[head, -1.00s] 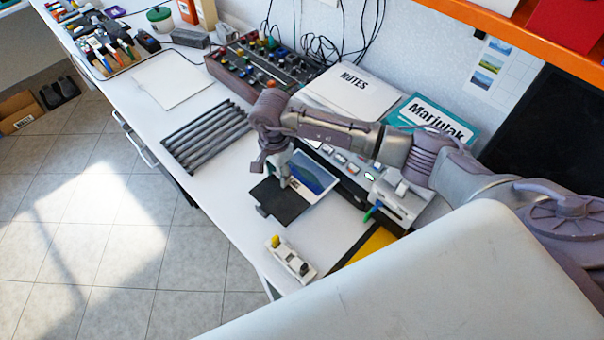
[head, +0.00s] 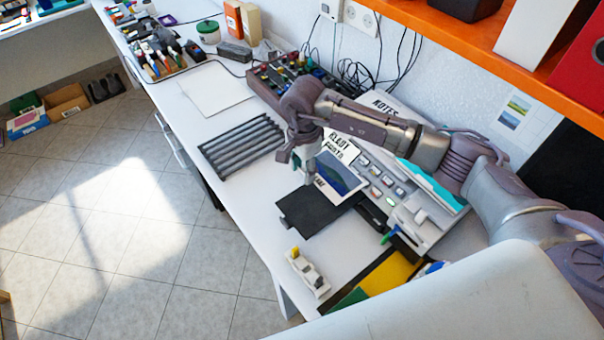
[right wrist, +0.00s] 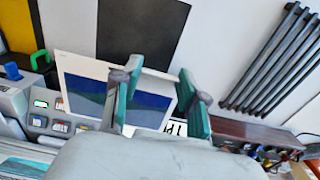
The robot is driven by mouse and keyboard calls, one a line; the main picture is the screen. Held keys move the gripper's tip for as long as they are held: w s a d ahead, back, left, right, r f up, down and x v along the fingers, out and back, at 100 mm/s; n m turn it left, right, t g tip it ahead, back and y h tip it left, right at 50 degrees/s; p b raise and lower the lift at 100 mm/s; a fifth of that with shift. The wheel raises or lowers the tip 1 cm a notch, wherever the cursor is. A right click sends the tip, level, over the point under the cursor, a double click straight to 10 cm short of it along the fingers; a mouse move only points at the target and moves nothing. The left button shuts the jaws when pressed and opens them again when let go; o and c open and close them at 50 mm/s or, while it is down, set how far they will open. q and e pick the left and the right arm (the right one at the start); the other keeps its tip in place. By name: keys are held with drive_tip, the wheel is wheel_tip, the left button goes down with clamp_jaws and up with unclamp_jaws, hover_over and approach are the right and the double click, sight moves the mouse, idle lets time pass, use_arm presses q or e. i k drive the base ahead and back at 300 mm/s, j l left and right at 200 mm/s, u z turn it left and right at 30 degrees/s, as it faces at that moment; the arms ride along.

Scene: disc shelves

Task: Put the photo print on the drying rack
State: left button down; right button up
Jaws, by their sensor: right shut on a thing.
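The photo print (head: 341,175), a white-bordered card with a blue and green landscape, is next to the black mat (head: 313,211). My right gripper (head: 310,168) reaches down at its left end and is shut on it. In the right wrist view, the print (right wrist: 87,92) lies between and beyond the teal fingers (right wrist: 160,75). The grip contact is partly hidden, and I cannot tell how high the print is. The drying rack (head: 240,143), dark with parallel bars, lies empty to the left on the white bench; it also shows in the right wrist view (right wrist: 272,62). My left gripper is not in view.
A grey device with buttons (head: 385,185) stands right of the print. A knobbed mixer panel (head: 270,85) is behind the rack. A white sheet (head: 203,90) lies beyond it, and a small white block (head: 308,272) is near the front edge. An orange shelf (head: 480,52) overhangs the back.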

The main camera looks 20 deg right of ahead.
sight(263, 132)
drive_tip(key=k+j, duration=0.15)
drive_tip(key=j, duration=0.25)
drive_tip(key=i+j+z, duration=0.15)
drive_tip(key=i+j, duration=0.3)
drive_tip(key=i+j+z, duration=0.25)
drive_tip(key=i, duration=0.25)
drive_tip(key=i+j+z, duration=0.25)
drive_tip(key=i+j, duration=0.2)
drive_tip(key=j, duration=0.15)
